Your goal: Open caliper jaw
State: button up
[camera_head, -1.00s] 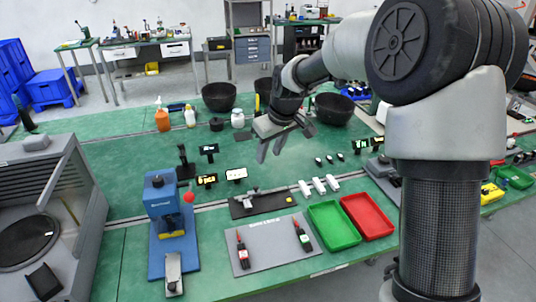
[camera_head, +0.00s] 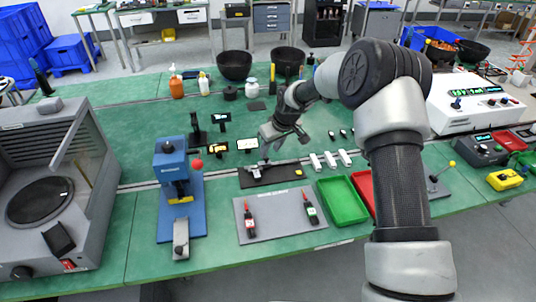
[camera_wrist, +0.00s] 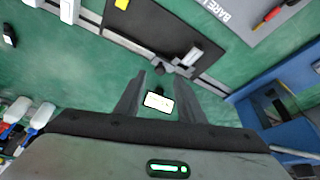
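The caliper (camera_head: 281,163) is a small grey metal tool on a dark mat (camera_head: 256,181) in the middle of the green bench. The caliper also shows in the wrist view (camera_wrist: 182,62), ahead of my fingertips. A yellow patch (camera_head: 299,172) shows at the mat's right side. My gripper (camera_head: 275,152) hangs above and just behind the caliper, pointing down. In the wrist view my gripper (camera_wrist: 160,88) has its two fingers apart with nothing held between them.
Small display stands (camera_head: 247,144) stand left of my gripper; one shows between my fingers in the wrist view. A blue press (camera_head: 176,180) stands further left. A grey mat (camera_head: 281,232) with red probes lies in front. White blocks (camera_head: 330,159) and a green tray (camera_head: 342,202) lie right.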

aim_at(267, 157)
jog(key=shift+x, duration=2.1)
jog(key=shift+c, duration=0.4)
grip_shut()
